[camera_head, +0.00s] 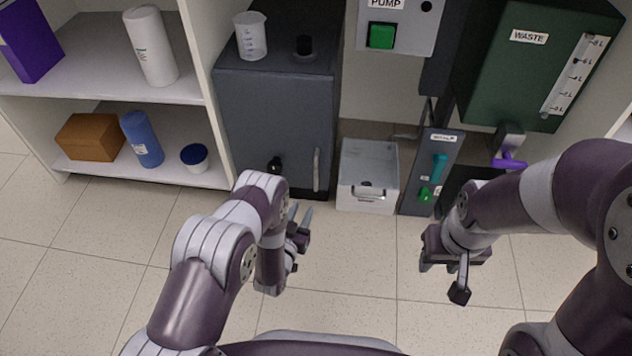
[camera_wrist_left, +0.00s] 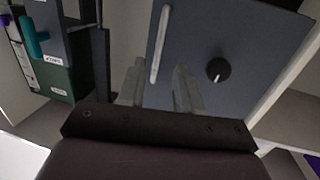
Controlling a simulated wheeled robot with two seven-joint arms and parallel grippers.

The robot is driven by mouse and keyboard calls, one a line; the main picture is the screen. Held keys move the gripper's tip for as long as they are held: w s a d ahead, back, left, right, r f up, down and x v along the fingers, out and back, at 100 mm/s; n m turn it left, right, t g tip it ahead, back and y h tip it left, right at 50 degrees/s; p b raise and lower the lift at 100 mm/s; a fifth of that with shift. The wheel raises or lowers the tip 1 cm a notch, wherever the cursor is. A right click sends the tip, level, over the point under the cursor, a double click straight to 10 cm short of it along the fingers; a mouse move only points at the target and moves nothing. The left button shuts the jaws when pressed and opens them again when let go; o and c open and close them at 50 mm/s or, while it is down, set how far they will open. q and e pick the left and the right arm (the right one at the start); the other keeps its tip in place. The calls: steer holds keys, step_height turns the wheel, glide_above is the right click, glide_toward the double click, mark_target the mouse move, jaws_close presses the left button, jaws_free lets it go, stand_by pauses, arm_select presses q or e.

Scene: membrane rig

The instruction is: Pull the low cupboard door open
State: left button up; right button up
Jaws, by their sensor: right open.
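The low cupboard (camera_head: 275,125) is dark grey, and its door is shut. A pale vertical bar handle (camera_head: 316,170) and a black round knob (camera_head: 274,165) are on the door. My left gripper (camera_head: 301,214) is in front of the door, low and near the handle, with its fingers apart and nothing between them. In the left wrist view, the handle (camera_wrist_left: 160,43) appears beyond the gap between the left fingers (camera_wrist_left: 159,88), and the knob (camera_wrist_left: 218,69) is to the right. My right gripper (camera_head: 441,278) is open and empty above the floor, away from the cupboard.
A white shelf unit (camera_head: 90,93) with boxes and bottles stands left. A beaker (camera_head: 250,36) stands on the cupboard. Right of it are a light grey drawer box (camera_head: 368,160), a valve panel (camera_head: 432,175) and a green waste tank (camera_head: 515,75). The tiled floor in front (camera_head: 345,260) is clear.

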mark_target(315, 176)
arm_select(q)
steer(key=shift+t, duration=0.5)
steer(key=b+x, duration=0.2)
steer(key=x, duration=0.2)
steer(key=r+b+x, duration=0.1)
steer(key=b+x, duration=0.2)
steer(key=x, duration=0.1)
steer(key=b+x, duration=0.2)
steer(key=x, duration=0.2)
steer(key=shift+d+r, duration=0.1)
steer(key=shift+r, duration=0.05)
steer(key=shift+w+r+b, duration=0.1)
steer(key=shift+w+b, duration=0.15)
steer(key=shift+b, duration=0.1)
steer(key=shift+w+d+r, duration=0.1)
steer(key=shift+r, duration=0.05)
jaws_close()
